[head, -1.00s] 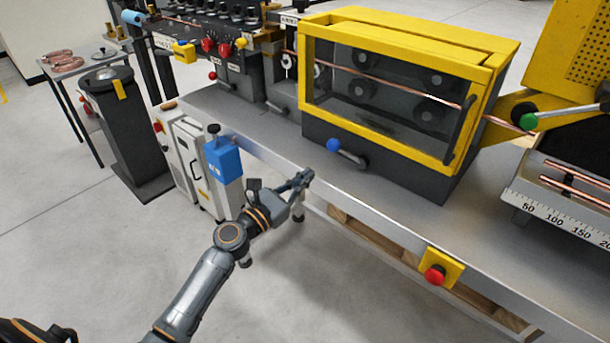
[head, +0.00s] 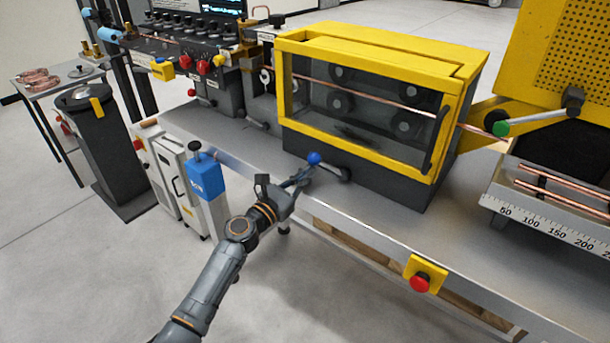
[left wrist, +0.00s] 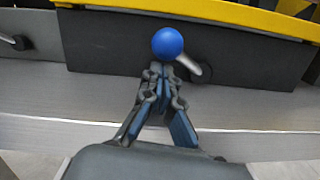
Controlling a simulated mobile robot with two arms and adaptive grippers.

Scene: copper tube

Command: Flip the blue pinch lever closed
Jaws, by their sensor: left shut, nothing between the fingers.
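The blue pinch lever is a grey rod with a blue ball knob (head: 314,158) on the dark base below the yellow-framed enclosure. In the head view its rod runs from the pivot up and left to the knob. My left gripper (head: 306,173) is shut and empty, with its fingertips just below and left of the knob. In the left wrist view the blue knob (left wrist: 167,43) is right beyond the closed fingertips (left wrist: 158,70), and the rod slants down right to its pivot. Whether the fingertips touch the knob I cannot tell. My right gripper is not in view.
The yellow enclosure (head: 290,42) overhangs the lever. A red button on a yellow plate (head: 420,282) is on the bench's front edge. A blue box (head: 206,178) stands left of my arm. The bench surface around the lever is clear.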

